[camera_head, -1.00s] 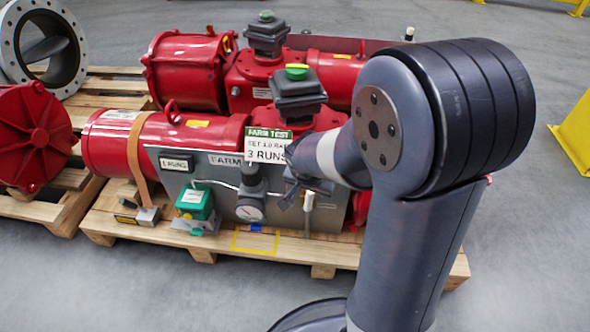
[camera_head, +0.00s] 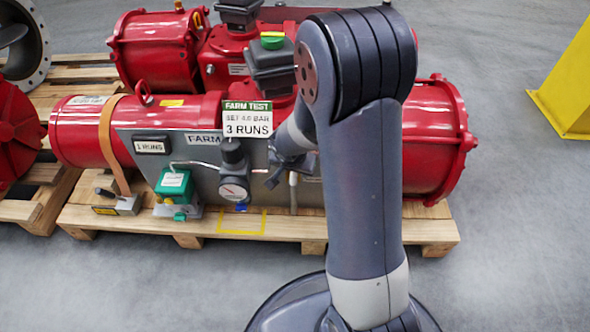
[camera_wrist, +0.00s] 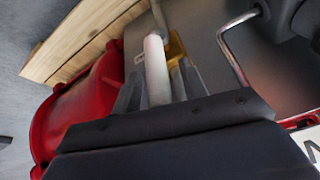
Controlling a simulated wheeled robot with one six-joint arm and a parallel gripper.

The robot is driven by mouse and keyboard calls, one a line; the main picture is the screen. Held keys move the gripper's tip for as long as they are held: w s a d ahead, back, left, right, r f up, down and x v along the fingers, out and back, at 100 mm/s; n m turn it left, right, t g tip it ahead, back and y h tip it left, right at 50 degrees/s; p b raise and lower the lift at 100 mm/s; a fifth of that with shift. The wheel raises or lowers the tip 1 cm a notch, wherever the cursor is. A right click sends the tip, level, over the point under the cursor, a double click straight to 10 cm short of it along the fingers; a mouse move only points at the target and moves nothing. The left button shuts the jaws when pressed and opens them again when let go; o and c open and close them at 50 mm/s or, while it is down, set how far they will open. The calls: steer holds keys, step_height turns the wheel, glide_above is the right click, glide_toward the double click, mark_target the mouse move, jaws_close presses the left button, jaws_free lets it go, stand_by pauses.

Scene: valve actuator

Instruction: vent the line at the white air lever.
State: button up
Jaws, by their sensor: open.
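The white air lever (camera_head: 293,181) hangs down at the front of the grey panel, to the right of the round gauge. Its lower part is thin. In the wrist view the pale, rounded lever (camera_wrist: 156,66) lies between my two fingers. My gripper (camera_head: 280,174) is at the lever's upper end in the head view and partly hides it. In the wrist view my gripper (camera_wrist: 160,88) is open, with a finger on each side of the lever. Whether either finger touches it I cannot tell. A yellow-brown fitting (camera_wrist: 177,46) shows just behind the lever.
The gauge (camera_head: 234,191), a green box (camera_head: 173,184) and the FARM TEST sign (camera_head: 248,119) are left of my gripper. The red actuator (camera_head: 436,140) stands on a wooden pallet (camera_head: 425,229). A bent metal pipe (camera_wrist: 231,53) runs beside the lever.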

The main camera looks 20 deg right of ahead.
jaws_close()
stand_by(0.4)
